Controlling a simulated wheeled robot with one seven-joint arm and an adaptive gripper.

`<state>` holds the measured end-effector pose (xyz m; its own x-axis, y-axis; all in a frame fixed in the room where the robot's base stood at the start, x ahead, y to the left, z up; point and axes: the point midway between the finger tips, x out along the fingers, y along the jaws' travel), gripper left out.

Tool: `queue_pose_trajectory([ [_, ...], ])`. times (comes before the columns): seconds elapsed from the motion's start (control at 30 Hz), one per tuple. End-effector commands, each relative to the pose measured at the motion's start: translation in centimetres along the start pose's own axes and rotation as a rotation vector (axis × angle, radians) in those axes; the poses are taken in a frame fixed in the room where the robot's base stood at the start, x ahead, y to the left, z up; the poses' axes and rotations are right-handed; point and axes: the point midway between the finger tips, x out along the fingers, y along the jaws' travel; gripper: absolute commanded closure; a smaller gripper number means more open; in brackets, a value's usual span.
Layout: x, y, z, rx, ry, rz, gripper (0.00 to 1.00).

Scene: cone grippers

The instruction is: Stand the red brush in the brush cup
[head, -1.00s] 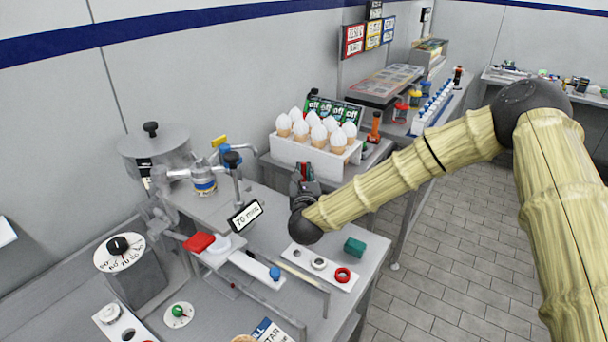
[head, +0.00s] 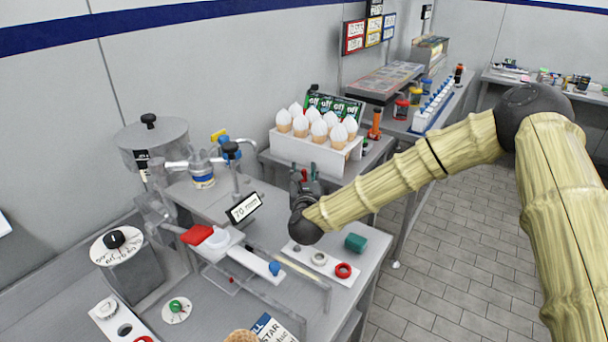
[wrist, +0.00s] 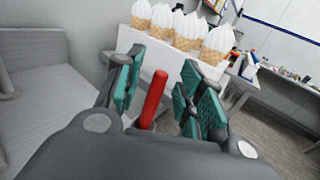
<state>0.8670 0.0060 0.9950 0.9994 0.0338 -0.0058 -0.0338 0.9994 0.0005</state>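A red upright stick, which looks like the red brush's handle (wrist: 153,99), stands between the teal-padded fingers of my gripper (wrist: 160,92) in the wrist view. The fingers are apart, with gaps beside the handle. I cannot make out the brush cup for certain; my gripper and wrist hide part of the counter.
A white box of ice cream cones (head: 312,152) stands just behind my gripper. A "70 mm" sign (head: 243,208) and dispensing machine (head: 203,177) stand to the left.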

Motion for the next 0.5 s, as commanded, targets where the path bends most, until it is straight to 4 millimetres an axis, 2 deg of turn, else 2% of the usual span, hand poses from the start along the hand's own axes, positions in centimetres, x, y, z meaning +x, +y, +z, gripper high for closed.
queue_pose_trajectory([
  [0.3, 0.0, 0.0, 0.3, 0.0, 0.0, 0.0, 0.61],
  [0.5, 0.0, 0.0, 2.5, 0.002, -0.001, 0.0, 0.61],
])
